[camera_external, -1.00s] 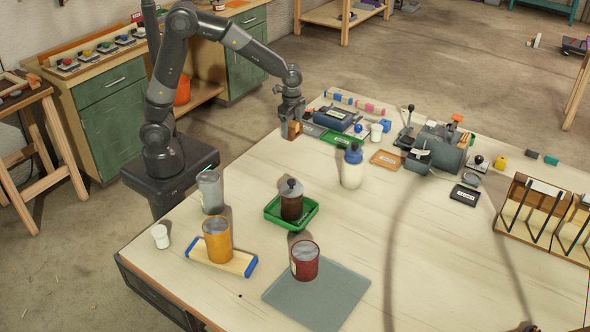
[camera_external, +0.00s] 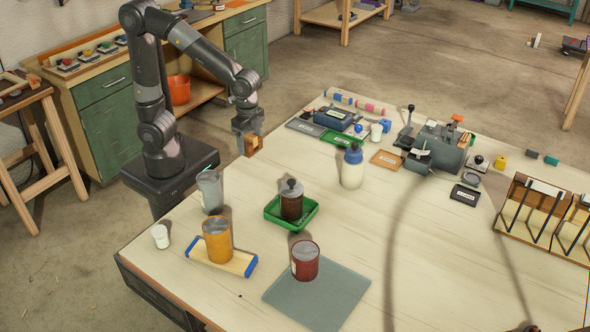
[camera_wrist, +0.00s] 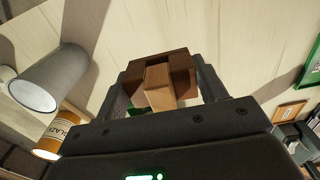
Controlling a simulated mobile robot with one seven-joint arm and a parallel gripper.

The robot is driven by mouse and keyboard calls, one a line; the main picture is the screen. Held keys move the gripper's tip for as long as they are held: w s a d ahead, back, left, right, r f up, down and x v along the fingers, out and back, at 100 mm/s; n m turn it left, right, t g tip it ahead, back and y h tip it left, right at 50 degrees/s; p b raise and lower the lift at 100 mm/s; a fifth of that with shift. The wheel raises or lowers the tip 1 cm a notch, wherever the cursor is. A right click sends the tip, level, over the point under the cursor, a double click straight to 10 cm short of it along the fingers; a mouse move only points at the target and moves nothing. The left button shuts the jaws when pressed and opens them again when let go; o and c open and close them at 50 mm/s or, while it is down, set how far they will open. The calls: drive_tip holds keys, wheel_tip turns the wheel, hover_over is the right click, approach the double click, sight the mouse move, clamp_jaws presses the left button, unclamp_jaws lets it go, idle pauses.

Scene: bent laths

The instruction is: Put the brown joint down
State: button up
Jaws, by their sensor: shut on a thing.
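The brown joint (camera_external: 253,145) is a small wooden piece held in my gripper (camera_external: 247,140), above the table's left back edge. In the wrist view the joint (camera_wrist: 160,82) sits between the two fingers of my gripper (camera_wrist: 165,85). It shows a lighter tan block against darker brown parts. My gripper is shut on it. Its underside and the gap below it cannot be judged clearly.
On the table (camera_external: 420,270) stand a grey cup (camera_external: 210,192), an orange can (camera_external: 217,242), a green tray (camera_external: 277,222) with a brown jar, and a white bottle (camera_external: 352,170) with a blue cap. A green tray (camera_external: 338,138) lies farther back. Bare wood lies between them.

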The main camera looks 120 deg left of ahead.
drive_tip(key=shift+s+d+f, duration=0.1)
drive_tip(key=shift+s+d, duration=0.1)
drive_tip(key=shift+d, duration=0.1)
drive_tip(key=a+f, duration=0.2)
drive_tip(key=a, duration=0.1)
drive_tip(key=a+f, duration=0.2)
drive_tip(key=a, duration=0.2)
drive_tip(key=w+a+f, duration=0.1)
drive_tip(key=a+f, duration=0.2)
drive_tip(key=a, duration=0.1)
drive_tip(key=shift+w, duration=0.1)
drive_tip(key=shift+f, duration=1.9)
drive_tip(key=shift+f, duration=0.1)
drive_tip(key=o, duration=1)
